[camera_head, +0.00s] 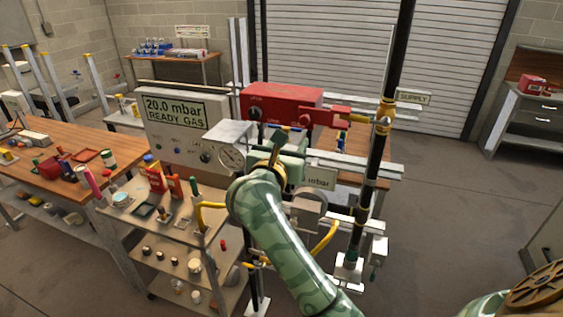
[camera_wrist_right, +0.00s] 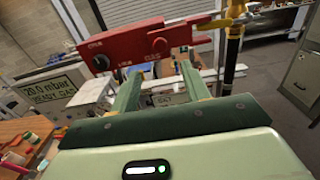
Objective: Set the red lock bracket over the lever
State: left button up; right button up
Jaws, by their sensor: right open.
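I cannot tell for certain which red part is the lock bracket, or which part is the lever. My right gripper (camera_head: 286,142) is open. In the right wrist view its two green fingers (camera_wrist_right: 158,72) stand apart below the red housing, with nothing seen held between them. My left gripper is not in view.
A grey panel (camera_head: 177,112) reading "20.0 mbar READY GAS" stands left of the housing. The tall dark pipe (camera_head: 374,155) rises on the right. A tool cart (camera_head: 165,225) and wooden bench (camera_head: 75,138) fill the left. Open floor (camera_head: 455,200) lies right.

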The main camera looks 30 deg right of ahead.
jog(key=shift+b+v, duration=0.45)
jog(key=shift+v, duration=2.3)
